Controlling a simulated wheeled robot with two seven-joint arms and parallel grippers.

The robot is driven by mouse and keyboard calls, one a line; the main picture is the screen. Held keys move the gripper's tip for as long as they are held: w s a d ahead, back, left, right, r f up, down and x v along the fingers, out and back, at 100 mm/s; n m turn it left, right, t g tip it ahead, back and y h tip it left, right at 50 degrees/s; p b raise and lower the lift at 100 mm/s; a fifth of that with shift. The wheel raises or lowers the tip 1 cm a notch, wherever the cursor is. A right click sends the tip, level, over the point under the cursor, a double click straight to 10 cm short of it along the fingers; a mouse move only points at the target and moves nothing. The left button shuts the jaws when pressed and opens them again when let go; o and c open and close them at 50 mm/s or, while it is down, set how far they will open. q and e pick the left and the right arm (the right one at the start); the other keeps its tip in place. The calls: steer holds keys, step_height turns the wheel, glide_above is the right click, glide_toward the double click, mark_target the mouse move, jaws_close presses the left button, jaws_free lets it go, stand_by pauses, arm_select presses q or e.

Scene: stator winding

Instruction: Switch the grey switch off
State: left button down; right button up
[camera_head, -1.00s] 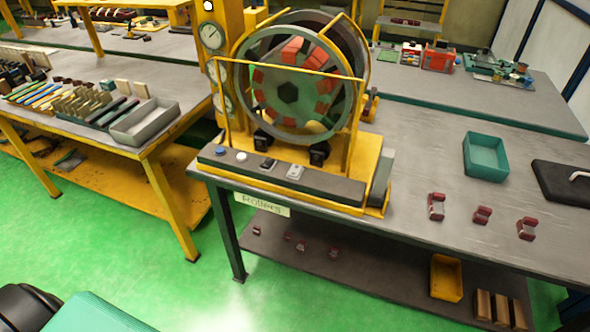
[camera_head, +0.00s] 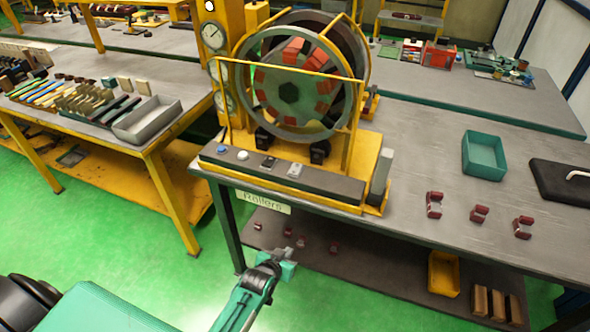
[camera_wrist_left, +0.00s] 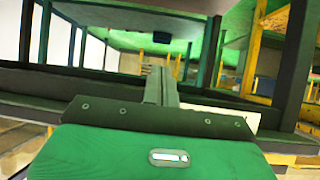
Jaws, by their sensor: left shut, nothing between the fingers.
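The grey switch (camera_head: 295,170) is on the dark control panel (camera_head: 330,184) at the front of the yellow winding machine. It is the rightmost control in the row. Whether it is on or off is too small to tell. My left gripper (camera_head: 287,262) is in front of and below the panel, near the table's front edge, and apart from the switch. It is shut and empty. The left wrist view shows its closed fingers (camera_wrist_left: 161,86) pointing away, with the switch not clearly visible there. My right gripper is not in view.
A blue button (camera_head: 221,149), a white button (camera_head: 243,155) and a dark switch (camera_head: 268,163) sit left of the grey switch. A "Rollers" label (camera_head: 263,202) hangs below the panel. A teal tray (camera_head: 484,156) and red parts (camera_head: 434,205) lie on the table's right.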

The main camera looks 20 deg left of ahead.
arm_select(q)
steer(key=w+a+r+t, duration=0.1)
steer(key=w+r+t, duration=0.1)
steer(key=r, duration=1.1)
steer(key=w+a+r+t, duration=0.2)
steer(key=r+t, duration=0.1)
steer(key=r, duration=1.1)
steer(key=shift+w+r+n+y+p, duration=0.15)
steer(key=shift+r+n+y+p, duration=0.15)
steer(key=shift+n+y+p, duration=0.15)
steer(key=shift+w, duration=0.1)
steer(key=p, duration=0.3)
glide_above(295, 173)
steer(key=shift+f, duration=0.55)
step_height(295, 173, down, 3)
steer(key=shift+r, duration=0.15)
steer(key=shift+f, duration=0.65)
steer(key=shift+p, duration=0.3)
